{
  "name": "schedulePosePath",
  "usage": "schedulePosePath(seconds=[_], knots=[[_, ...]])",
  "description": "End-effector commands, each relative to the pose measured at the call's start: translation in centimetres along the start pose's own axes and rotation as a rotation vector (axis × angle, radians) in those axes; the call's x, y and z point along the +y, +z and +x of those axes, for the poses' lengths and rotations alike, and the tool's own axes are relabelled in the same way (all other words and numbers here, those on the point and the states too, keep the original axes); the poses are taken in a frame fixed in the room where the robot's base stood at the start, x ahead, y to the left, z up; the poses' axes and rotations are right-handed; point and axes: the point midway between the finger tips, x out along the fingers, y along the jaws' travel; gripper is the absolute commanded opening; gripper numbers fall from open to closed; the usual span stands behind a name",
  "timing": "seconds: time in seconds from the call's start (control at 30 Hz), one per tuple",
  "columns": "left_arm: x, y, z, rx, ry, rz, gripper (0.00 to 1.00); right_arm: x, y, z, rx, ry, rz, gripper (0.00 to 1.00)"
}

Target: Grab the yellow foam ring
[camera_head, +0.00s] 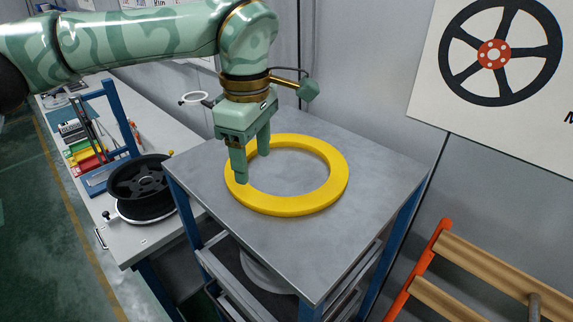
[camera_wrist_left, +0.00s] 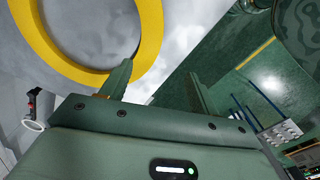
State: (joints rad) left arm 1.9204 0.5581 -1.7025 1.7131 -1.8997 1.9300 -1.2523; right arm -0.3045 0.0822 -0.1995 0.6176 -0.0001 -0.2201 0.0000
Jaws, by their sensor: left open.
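The yellow foam ring (camera_head: 334,183) lies flat on the grey top of a metal stand (camera_head: 300,252). My left gripper (camera_head: 253,165) is open over the left part of the ring. One finger is in front of the ring's left edge and the other is behind, near its inner back edge. In the left wrist view the ring (camera_wrist_left: 149,35) is at upper left, with one finger overlapping its band; the other finger is over the floor side. I cannot tell whether either finger touches the ring. My right gripper is not in view.
A white bench (camera_head: 158,233) at the left holds a black wheel (camera_head: 137,178) and coloured items. An orange rack (camera_head: 420,262) with wooden bars stands at the lower right. A wall is behind the stand. The stand's front top is clear.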

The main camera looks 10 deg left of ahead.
Motion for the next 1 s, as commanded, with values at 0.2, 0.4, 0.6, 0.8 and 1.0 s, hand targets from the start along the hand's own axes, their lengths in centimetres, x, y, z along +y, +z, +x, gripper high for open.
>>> schedulePosePath(seconds=[0.2, 0.4, 0.6, 0.8, 1.0], knots=[[0.2, -0.1, 4.2, -0.001, -0.004, -0.001, 0.61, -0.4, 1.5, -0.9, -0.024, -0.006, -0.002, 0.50], [0.4, 0.1, 5.8, -0.001, -0.004, 0.000, 0.61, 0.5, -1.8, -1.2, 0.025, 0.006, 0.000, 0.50], [0.9, 0.3, 8.9, -0.001, -0.004, 0.000, 0.61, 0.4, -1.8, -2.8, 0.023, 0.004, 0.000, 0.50], [0.9, 0.3, 10.3, -0.001, -0.001, -0.001, 0.61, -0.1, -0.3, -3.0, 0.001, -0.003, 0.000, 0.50], [0.9, 0.3, 10.3, -0.001, -0.001, -0.001, 0.45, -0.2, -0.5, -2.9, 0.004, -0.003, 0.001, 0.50]])
